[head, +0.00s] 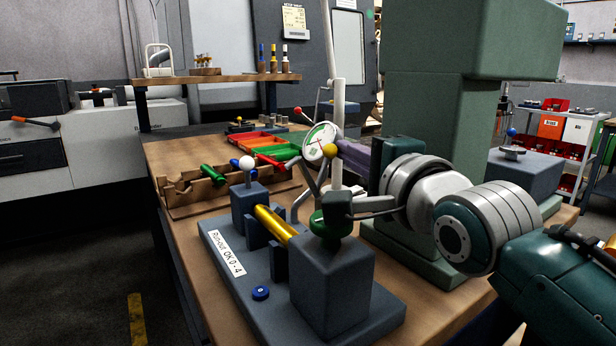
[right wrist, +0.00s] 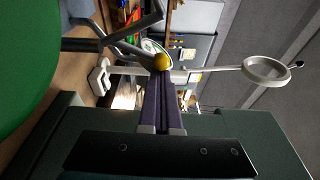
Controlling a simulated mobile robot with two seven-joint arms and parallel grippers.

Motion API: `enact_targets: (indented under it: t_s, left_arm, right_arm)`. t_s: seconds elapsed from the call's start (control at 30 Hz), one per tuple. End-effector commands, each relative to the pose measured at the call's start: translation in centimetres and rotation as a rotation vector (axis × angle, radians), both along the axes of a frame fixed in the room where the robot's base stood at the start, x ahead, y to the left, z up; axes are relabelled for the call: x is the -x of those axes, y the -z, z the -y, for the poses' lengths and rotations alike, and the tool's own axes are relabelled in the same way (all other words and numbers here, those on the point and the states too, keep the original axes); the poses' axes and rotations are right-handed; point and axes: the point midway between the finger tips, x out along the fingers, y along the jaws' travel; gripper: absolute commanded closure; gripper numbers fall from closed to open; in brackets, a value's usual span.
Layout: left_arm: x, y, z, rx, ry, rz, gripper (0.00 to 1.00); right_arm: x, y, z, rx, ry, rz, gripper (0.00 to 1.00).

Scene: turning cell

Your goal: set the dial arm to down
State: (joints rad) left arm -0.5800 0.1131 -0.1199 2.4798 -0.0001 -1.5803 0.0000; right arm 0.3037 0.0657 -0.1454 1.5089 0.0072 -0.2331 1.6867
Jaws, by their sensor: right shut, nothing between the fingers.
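The dial gauge (head: 317,139), with a white face and a green sector, stands above the grey run-out fixture (head: 229,255). A yellow ball knob (head: 330,151) sits in front of its lower right edge, on grey rods. My right gripper (head: 342,148) is shut and empty, its purple fingers pointing at the knob from the right. In the right wrist view the yellow knob (right wrist: 162,61) is right at the fingertips (right wrist: 163,76); I cannot tell whether they touch. It partly hides the dial face (right wrist: 151,46). My left gripper is out of view.
The fixture holds a gold shaft (head: 271,223) and a green round part (head: 331,225). A blue button (head: 261,292) is on its base. A wooden rack (head: 187,194) with coloured handles and red and green trays (head: 255,142) stand behind, on the wooden bench.

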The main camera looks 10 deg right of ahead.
Motion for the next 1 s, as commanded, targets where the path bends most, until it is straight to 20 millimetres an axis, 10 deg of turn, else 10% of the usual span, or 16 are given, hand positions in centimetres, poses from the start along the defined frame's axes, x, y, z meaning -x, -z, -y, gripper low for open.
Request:
enact_targets:
  t_s: [1.0]
  left_arm:
    - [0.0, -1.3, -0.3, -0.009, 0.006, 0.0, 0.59]
  right_arm:
    - [0.8, -1.1, -3.4, 0.41, 0.0, 0.148, 1.0]
